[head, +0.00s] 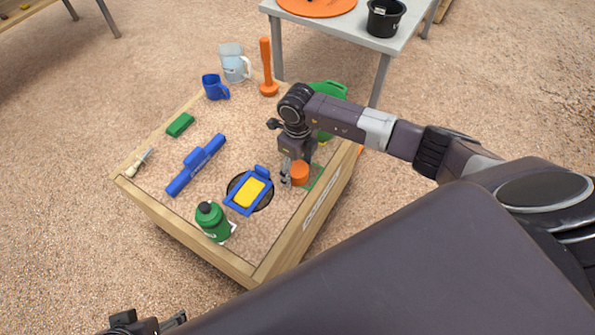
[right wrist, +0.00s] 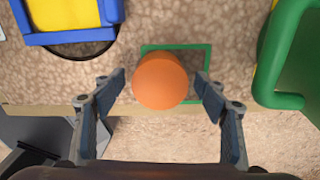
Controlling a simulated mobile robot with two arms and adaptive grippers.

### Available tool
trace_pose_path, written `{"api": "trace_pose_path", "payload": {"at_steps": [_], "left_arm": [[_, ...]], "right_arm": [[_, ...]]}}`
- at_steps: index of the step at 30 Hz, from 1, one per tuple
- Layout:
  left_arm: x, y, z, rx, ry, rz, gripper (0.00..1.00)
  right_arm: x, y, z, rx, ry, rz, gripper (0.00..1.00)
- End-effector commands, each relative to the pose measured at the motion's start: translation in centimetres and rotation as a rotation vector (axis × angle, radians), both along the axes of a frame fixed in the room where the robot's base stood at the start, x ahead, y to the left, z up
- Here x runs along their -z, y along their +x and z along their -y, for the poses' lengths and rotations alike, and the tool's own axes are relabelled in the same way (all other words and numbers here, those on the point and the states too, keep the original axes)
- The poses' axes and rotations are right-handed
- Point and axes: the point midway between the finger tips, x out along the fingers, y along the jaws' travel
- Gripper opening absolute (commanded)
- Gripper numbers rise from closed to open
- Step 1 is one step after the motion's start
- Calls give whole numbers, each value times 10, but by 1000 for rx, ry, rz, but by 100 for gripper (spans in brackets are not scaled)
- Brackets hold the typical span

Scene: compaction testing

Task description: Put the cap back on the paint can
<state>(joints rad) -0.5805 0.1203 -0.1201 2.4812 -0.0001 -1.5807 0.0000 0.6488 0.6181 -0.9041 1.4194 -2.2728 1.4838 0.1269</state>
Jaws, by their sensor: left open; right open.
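An orange cap (head: 300,174) stands on a green square outline near the table's right edge. It shows as a round orange top in the right wrist view (right wrist: 160,80). My right gripper (head: 287,177) is open at the cap. In the right wrist view its fingers (right wrist: 160,77) lie on either side of the cap, with a gap on each side. A green can-like container with a dark top (head: 211,221), perhaps the paint can, stands upright at the table's front corner. My left gripper (head: 147,324) is open and empty at the bottom edge, off the table.
The wood-edged table (head: 190,242) also holds a blue frame with a yellow block (head: 250,191), a blue bar (head: 196,164), a green block (head: 180,125), a brush (head: 138,163), a blue mug (head: 215,87), a clear jug (head: 235,63) and an orange tamper (head: 267,70). A green object (right wrist: 285,55) stands right of the cap.

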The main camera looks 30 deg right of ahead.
Motion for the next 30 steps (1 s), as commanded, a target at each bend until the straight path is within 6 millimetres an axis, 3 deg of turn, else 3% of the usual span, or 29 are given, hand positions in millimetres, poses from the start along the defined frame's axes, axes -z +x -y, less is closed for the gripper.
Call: {"api": "trace_pose_path", "payload": {"at_steps": [4, 12, 23, 30], "left_arm": [[0, 0, 0, 0, 0, 0, 64], [0, 0, 0, 0, 0, 0, 64], [-1, 0, 0, 0, 0, 0, 64], [-8, 0, 0, 0, 0, -1, 64]], "right_arm": [[0, 0, 0, 0, 0, 0, 65], [-1, 0, 0, 0, 0, 0, 36], [-4, 1, 0, 0, 0, 1, 35], [-33, 1, 0, -2, 0, 4, 35]]}}
